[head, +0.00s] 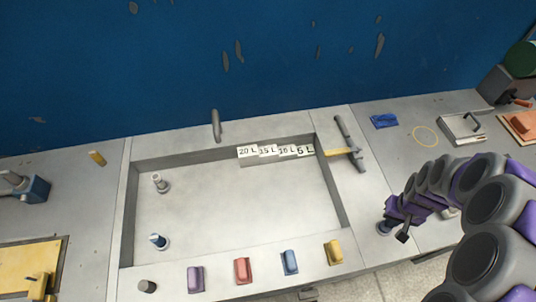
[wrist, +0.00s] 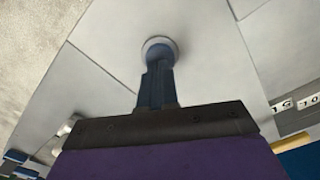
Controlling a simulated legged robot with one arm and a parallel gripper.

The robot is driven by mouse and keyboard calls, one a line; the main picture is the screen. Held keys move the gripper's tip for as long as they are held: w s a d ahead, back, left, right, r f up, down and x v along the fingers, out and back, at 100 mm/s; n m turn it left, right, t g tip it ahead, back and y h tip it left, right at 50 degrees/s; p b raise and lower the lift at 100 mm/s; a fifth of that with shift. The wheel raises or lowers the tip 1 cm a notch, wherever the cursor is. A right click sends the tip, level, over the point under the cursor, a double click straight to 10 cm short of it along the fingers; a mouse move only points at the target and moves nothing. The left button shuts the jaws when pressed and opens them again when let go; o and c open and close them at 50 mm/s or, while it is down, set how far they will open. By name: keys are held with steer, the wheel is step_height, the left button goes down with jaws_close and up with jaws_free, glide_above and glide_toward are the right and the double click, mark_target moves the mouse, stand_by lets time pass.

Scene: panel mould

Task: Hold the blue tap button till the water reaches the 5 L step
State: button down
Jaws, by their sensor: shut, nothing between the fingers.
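The round blue tap button (wrist: 158,43) with a pale rim sits on the counter. It also shows in the head view at the right of the basin (head: 388,227), partly hidden by my gripper. My gripper (wrist: 156,68) is shut and empty, its fingertips right at the button; whether they press it, I cannot tell. In the head view my gripper (head: 389,224) points down there. The step labels 20 L, 15 L, 10 L and 5 L (head: 305,151) stand along the basin's back right. No water is clearly visible in the basin (head: 240,205); the spout (head: 216,125) stands behind it.
Purple (head: 195,279), red (head: 242,270), blue (head: 290,262) and yellow (head: 333,252) blocks line the front ledge. Two round fittings (head: 159,182) stand in the basin's left part. A blue cloth (head: 384,121) lies on the right counter.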

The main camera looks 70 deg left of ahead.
steer(key=shift+f, duration=0.45)
steer(key=shift+f, duration=0.55)
stand_by(7.0)
